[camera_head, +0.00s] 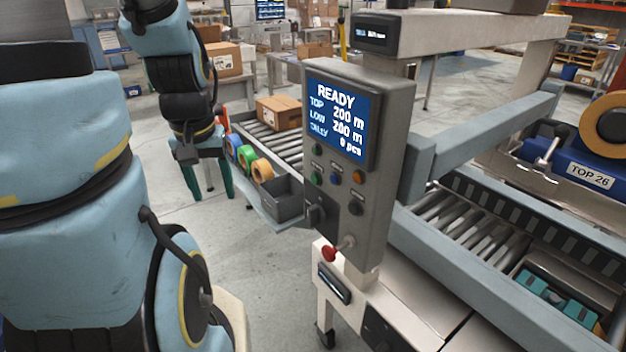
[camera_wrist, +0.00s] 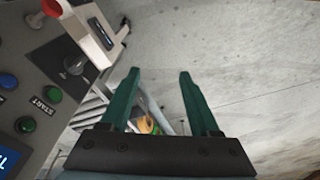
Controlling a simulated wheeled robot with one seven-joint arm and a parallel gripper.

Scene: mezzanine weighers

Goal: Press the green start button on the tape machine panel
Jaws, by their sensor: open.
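The tape machine panel (camera_head: 382,232) is a grey upright box with a blue screen reading READY. Two green buttons sit one above the other at its left, the lower one (camera_head: 316,178) beside a blue button. In the wrist view a START label lies between the two green buttons, next to the green button (camera_wrist: 53,93) farther from the screen; the other green button (camera_wrist: 25,124) is nearer it. My gripper (camera_head: 208,192) hangs left of the panel, fingers down, apart from it. In the wrist view its green fingers (camera_wrist: 159,72) are spread and empty, with the panel to their left.
Tape rolls (camera_head: 262,170), a grey bin (camera_head: 283,199) and a roller conveyor with a carton (camera_head: 279,112) stand behind my gripper. Open floor lies left of the panel.

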